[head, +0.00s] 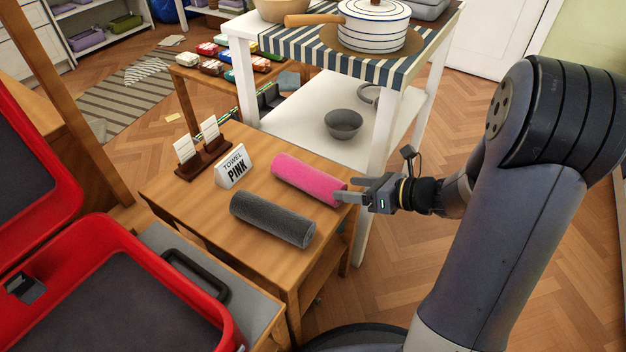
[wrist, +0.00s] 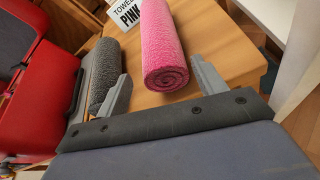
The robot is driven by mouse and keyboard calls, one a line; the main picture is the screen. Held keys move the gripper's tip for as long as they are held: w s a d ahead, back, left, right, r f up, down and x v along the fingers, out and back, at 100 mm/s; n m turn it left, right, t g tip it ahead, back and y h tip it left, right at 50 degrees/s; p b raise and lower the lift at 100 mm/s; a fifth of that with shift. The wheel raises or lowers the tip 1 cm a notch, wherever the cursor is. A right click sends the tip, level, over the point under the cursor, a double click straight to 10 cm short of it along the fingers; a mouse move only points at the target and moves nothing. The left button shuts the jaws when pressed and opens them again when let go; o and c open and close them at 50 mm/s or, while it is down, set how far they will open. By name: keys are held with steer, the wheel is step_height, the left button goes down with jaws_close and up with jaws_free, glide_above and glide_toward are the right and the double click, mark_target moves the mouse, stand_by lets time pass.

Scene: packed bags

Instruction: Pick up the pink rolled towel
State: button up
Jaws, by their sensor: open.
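The pink rolled towel (head: 308,180) lies on a small wooden table (head: 262,268), its near end partly behind my gripper in the head view. My gripper (head: 342,190) is open and empty at the table's right edge, by that end of the roll. In the wrist view the pink towel (wrist: 163,48) lies lengthwise ahead, its spiral end facing me. The fingertips of my gripper (wrist: 160,80) show on either side of that end; whether they touch it I cannot tell.
A dark grey rolled towel (head: 272,219) lies left of the pink one. A "TOWEL PINK" sign (head: 232,167) and a card holder (head: 203,155) stand behind. A white shelf unit (head: 300,120) with a pot (head: 374,25) rises behind the table. An open red suitcase (head: 135,255) is at left.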

mark_target(327, 187)
steer(key=shift+x, duration=1.2)
steer(key=b+x, duration=0.1)
steer(key=x, duration=0.1)
steer(key=b+x, duration=0.2)
steer(key=shift+f, duration=0.35)
steer(key=shift+w+a, duration=0.2)
steer(key=shift+a, duration=0.1)
steer(key=shift+c, duration=0.6)
steer(key=c, duration=0.7)
